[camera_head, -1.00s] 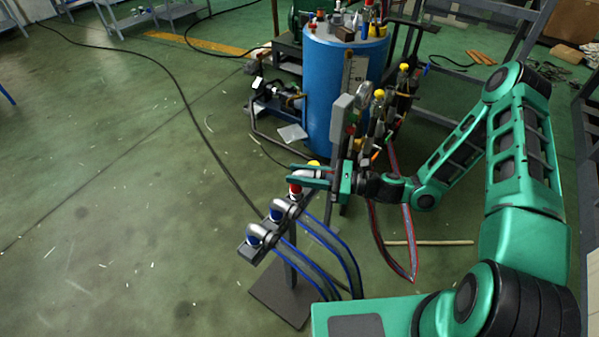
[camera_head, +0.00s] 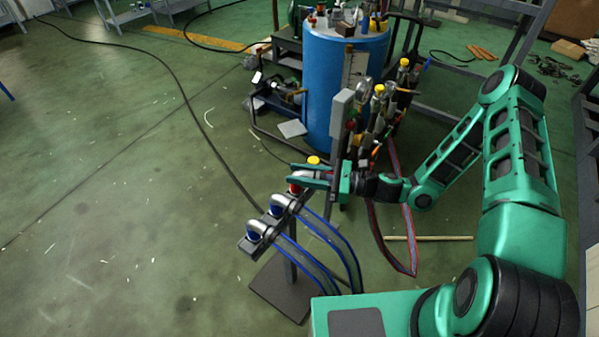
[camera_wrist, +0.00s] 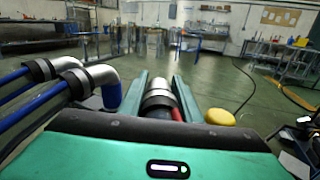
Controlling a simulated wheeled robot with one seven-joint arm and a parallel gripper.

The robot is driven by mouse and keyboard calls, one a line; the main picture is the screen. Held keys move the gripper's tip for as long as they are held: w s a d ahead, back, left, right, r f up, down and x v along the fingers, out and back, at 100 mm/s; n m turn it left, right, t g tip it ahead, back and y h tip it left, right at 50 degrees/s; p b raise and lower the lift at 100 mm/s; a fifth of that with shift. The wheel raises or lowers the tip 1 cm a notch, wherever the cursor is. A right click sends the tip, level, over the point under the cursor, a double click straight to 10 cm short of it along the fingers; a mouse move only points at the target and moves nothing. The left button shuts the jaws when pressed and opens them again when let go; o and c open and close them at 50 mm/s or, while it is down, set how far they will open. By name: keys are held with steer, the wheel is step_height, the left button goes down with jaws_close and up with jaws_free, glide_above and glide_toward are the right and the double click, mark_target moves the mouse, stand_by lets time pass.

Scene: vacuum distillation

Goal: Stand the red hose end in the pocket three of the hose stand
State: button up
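The red hose end (camera_head: 295,189) has a red band and a silver elbow, which shows between my fingers in the wrist view (camera_wrist: 158,96). My gripper (camera_head: 290,174) appears shut on this elbow, one finger on each side. The hose stand (camera_head: 262,236) has a slanted bar on a post. Two blue hose ends (camera_head: 278,207) and (camera_head: 254,233) stand in its nearer pockets. The red end is at the bar's far end, by the third pocket. My fingers partly cover it, and I cannot tell how deep it sits.
A blue drum (camera_head: 328,90) with instruments stands behind. A panel of valves and gauges (camera_head: 375,115) is close beyond my gripper. A yellow cap (camera_head: 314,160) shows just behind the fingers. Red and blue hoses (camera_head: 400,262) hang nearby. The floor left of the stand is clear.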

steer(key=o, duration=0.3)
steer(key=v, duration=1)
steer(key=shift+d, duration=0.4)
steer(key=shift+s, duration=0.1)
